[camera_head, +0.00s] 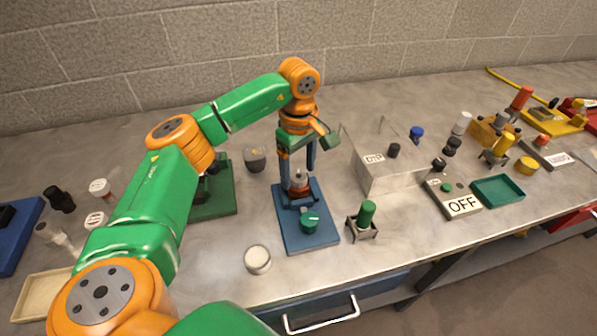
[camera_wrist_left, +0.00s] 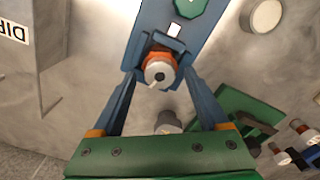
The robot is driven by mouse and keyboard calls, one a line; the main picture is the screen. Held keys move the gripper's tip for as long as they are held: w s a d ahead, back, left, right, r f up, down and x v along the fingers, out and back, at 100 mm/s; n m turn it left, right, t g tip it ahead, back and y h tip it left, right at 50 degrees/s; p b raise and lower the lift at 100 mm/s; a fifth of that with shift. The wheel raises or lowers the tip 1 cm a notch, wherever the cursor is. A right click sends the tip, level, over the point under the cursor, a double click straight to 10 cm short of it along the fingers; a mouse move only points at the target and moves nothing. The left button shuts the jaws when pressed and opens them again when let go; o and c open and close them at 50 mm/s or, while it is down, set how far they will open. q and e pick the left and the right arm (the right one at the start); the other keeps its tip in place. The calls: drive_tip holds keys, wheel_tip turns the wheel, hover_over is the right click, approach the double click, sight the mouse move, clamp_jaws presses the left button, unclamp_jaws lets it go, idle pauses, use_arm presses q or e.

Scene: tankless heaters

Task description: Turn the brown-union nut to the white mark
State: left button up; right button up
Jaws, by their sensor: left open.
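The brown union nut (camera_head: 299,188) sits upright on a blue base plate (camera_head: 318,240). In the left wrist view the nut (camera_wrist_left: 158,57) shows orange-brown under a pale round end with a dark centre. A small white mark (camera_wrist_left: 175,29) lies on the blue mount beside the nut. My left gripper (camera_head: 298,172) points down over the nut, with its blue fingers apart. In the left wrist view its open fingers (camera_wrist_left: 160,74) stand on either side of the nut, with visible gaps. I cannot tell the fingertips' exact height. My right gripper is not in view.
A green knob (camera_head: 309,222) stands at the front of the blue plate. A green plate (camera_head: 220,199) is to the left and a grey box (camera_head: 385,172) to the right. A green-topped stand (camera_head: 366,214) and a white round cap (camera_head: 257,259) are near the front edge.

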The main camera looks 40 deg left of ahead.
sight(298, 176)
use_arm(q)
wheel_tip(298, 176, up, 6)
drive_tip(key=shift+r+b, duration=0.1)
drive_tip(key=shift+b, duration=0.25)
